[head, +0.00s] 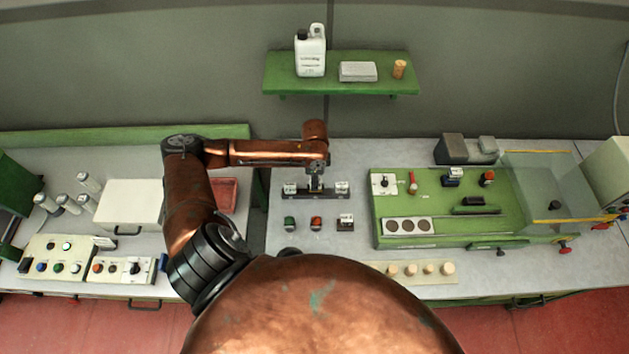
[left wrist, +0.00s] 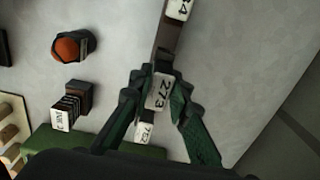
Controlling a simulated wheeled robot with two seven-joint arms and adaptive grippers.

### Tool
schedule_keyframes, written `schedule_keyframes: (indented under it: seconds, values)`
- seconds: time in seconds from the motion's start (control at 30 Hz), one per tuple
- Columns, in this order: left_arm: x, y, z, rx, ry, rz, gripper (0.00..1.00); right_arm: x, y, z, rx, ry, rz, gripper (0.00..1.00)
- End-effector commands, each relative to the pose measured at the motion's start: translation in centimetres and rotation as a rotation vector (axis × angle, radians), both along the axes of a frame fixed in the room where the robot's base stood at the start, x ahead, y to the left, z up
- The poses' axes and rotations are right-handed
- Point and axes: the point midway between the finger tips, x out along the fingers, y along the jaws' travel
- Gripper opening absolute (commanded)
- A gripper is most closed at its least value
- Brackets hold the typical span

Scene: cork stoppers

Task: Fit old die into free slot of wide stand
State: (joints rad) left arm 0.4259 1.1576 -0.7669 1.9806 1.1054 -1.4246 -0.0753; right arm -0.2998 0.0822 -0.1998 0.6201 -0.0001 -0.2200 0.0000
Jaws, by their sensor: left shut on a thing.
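The wide stand (head: 300,195) is a long dark bar on the middle bench. A white-faced die (head: 290,188) sits near its left end and another (head: 342,187) near its right end. My left gripper (head: 316,186) is over the middle of the stand, between these two. In the left wrist view my left gripper (left wrist: 160,100) is shut on a die marked 273 (left wrist: 160,92). The stand (left wrist: 167,42) runs beneath it, with a die marked 762 (left wrist: 146,132) beyond. I cannot tell whether the held die touches the stand. My right gripper is not in view.
A green machine (head: 440,205) stands to the right. A green shelf (head: 340,85) is on the wall behind.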

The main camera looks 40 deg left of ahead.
Motion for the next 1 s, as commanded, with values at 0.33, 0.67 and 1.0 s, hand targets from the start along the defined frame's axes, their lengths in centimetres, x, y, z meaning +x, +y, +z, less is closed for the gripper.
schedule_keyframes:
  seconds: [0.33,0.67,1.0]
  values:
    - [0.01,-0.01,-0.05,0.0,0.0,0.0,0.0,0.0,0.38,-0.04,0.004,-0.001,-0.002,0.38]
    - [0.0,-0.03,-0.44,-0.001,0.001,0.0,0.0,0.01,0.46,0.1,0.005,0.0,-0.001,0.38]
    - [0.01,0.01,-0.92,-0.001,0.001,0.001,0.0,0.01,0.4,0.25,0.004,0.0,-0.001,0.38]
